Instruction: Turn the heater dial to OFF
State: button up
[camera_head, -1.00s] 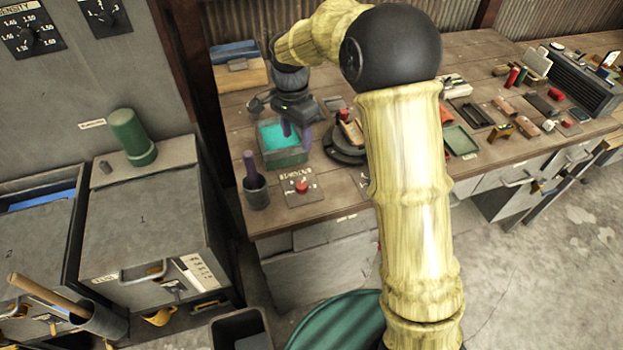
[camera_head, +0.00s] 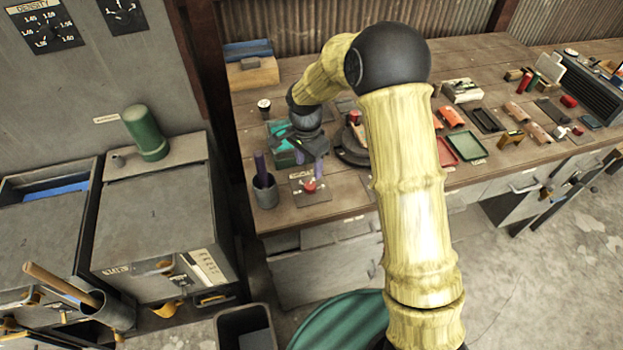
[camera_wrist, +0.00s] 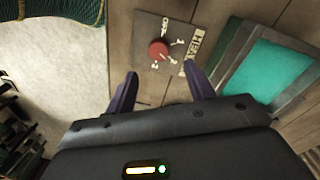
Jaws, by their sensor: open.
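The heater dial (camera_wrist: 158,51) is a red round knob on a dark square plate (camera_wrist: 147,33) lettered "HEAT" with "OFF" and other marks around it. In the head view the red dial (camera_head: 310,186) sits on its plate near the front left of the wooden bench. My gripper (camera_head: 310,172) hangs just above the dial, fingers pointing down. In the wrist view my gripper (camera_wrist: 163,82) has its two purple fingers apart, with nothing between them, and the dial lies ahead of the gap. I cannot tell the dial's exact setting.
A teal-filled tray (camera_wrist: 268,73) lies beside the plate. A dark cup (camera_head: 264,192) with a purple handle stands left of the dial. A dark round stand (camera_head: 350,151) is to its right. Green and red trays and several small parts cover the bench further right.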

aim_at(310, 184)
jog(key=f, duration=0.3)
jog(key=f+p, duration=0.1)
jog(key=f, duration=0.3)
jog(key=shift+s+d+f, duration=0.2)
jog(key=shift+f, duration=0.1)
jog(key=c, duration=0.9)
jog(key=shift+d, duration=0.2)
jog(key=shift+c, duration=0.4)
jog(key=shift+w+a, duration=0.1)
jog(key=shift+a, duration=0.05)
